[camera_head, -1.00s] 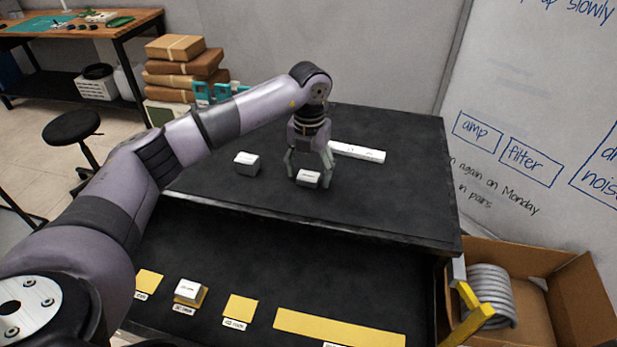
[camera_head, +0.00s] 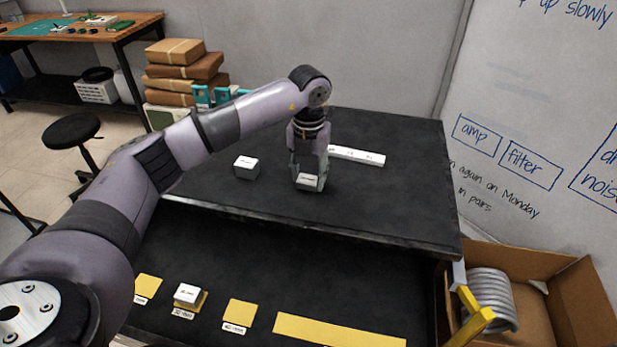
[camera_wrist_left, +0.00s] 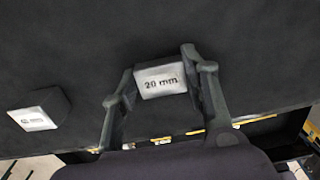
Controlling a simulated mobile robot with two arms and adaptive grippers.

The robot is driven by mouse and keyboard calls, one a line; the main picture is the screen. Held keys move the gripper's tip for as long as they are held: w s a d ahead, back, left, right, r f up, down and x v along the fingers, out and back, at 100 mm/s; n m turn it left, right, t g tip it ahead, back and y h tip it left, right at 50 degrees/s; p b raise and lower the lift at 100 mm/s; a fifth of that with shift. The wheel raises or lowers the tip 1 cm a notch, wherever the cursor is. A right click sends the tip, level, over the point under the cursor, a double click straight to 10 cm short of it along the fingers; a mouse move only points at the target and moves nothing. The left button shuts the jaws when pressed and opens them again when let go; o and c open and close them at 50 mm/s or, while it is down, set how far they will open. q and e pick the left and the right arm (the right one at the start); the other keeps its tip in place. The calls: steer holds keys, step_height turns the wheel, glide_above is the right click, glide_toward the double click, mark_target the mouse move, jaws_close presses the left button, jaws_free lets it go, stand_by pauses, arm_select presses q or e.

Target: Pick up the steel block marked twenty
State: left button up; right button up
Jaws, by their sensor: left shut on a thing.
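The steel block marked "20 mm" (camera_wrist_left: 160,82) sits between the fingers of my left gripper (camera_wrist_left: 158,84) in the left wrist view. In the head view the block (camera_head: 308,182) is on the black upper surface, and my left gripper (camera_head: 308,177) comes down over it from above. The fingers are shut on its two sides. I cannot tell any gap between the block and the surface. My right gripper is not in view.
Another block (camera_head: 246,167) stands to the left on the black top (camera_head: 400,205). A long white bar (camera_head: 357,155) lies behind the gripper. The lower drawer has yellow pads (camera_head: 338,330), one bearing a block (camera_head: 188,294). A cardboard box (camera_head: 585,300) with a coil (camera_head: 492,298) stands at right.

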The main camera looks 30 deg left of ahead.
arm_select(q)
step_height(320, 180, up, 11)
steer(key=b, duration=0.3)
step_height(320, 180, up, 9)
steer(key=p, duration=0.1)
glide_above(309, 177)
